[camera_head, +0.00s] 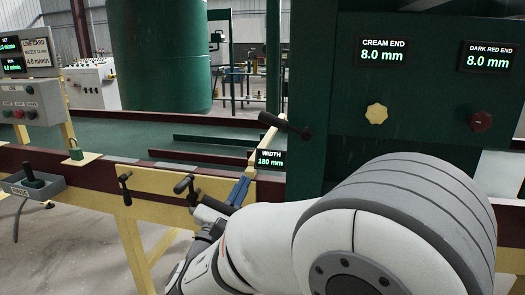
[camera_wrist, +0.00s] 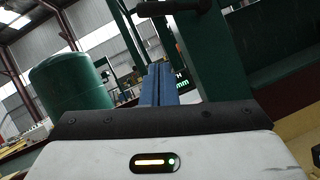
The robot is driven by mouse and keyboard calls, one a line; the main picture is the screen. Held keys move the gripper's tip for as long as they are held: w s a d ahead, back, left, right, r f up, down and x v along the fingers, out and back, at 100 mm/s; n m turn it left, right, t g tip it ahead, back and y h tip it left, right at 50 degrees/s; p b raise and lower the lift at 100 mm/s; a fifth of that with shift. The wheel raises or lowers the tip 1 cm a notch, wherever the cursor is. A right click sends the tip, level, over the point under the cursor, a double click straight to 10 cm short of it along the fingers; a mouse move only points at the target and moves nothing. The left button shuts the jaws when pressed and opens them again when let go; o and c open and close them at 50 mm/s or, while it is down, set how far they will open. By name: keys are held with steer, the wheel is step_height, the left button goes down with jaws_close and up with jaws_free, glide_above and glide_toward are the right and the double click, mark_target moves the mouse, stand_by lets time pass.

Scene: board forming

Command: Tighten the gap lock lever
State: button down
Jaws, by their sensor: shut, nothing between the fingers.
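A black lever (camera_head: 285,125) sticks out to the left from the green housing, sloping slightly up to its left end. I take it for the gap lock lever, though no label on it shows. A dark bar, probably the same lever, crosses the top of the wrist view (camera_wrist: 174,8). My gripper (camera_head: 240,188) is below and left of the lever in the head view, apart from it. Its blue fingers (camera_wrist: 158,84) are shut and empty, pointing up toward the bar in the wrist view. My arm hides the lower right of the head view.
The green housing (camera_head: 345,115) carries a cream knob (camera_head: 377,114) and a dark red knob (camera_head: 480,122) under displays, both reading 8.0 mm. A width display (camera_head: 270,158) reads 180 mm. Two black handles (camera_head: 125,187) (camera_head: 184,186) stand on the cream rail. A Rinse box (camera_head: 33,183) is at left.

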mark_target(285, 126)
steer(key=s+r+p+x, duration=0.1)
steer(key=r+x, duration=0.1)
steer(key=x, duration=1)
steer(key=shift+d+r, duration=0.3)
steer(key=shift+r, duration=0.15)
